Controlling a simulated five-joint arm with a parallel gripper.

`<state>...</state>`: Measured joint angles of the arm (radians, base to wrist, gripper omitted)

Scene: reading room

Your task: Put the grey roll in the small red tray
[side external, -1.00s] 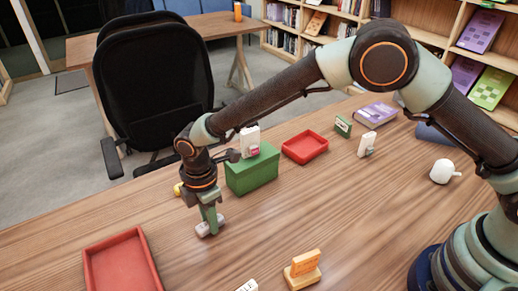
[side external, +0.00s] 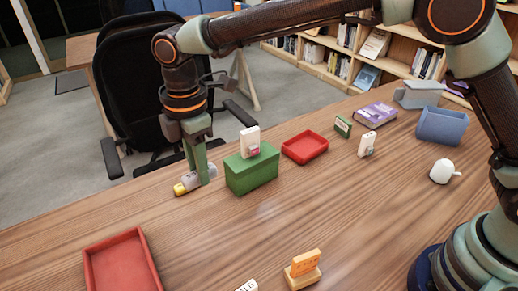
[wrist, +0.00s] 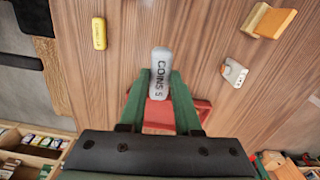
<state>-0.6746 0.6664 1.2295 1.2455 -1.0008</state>
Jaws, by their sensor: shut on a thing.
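My gripper (side external: 200,180) is shut on the grey roll (side external: 191,181), with the fingers pointing down left of the green box. In the wrist view, the grey roll (wrist: 161,72) sits between my fingertips (wrist: 161,85) and bears the marking "COINS 5". The small red tray (side external: 305,148) lies on the table right of the green box, and nothing shows in it. In the wrist view, a red tray (wrist: 200,110) shows partly behind my fingers. The roll appears raised above the table.
A yellow roll (side external: 180,189) lies beside the grey roll in the side view; it is clear of my fingers in the wrist view (wrist: 99,33). The green box (side external: 251,172) with a white card (side external: 249,141) stands between my gripper and the small tray. A larger red tray (side external: 122,265) lies in front.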

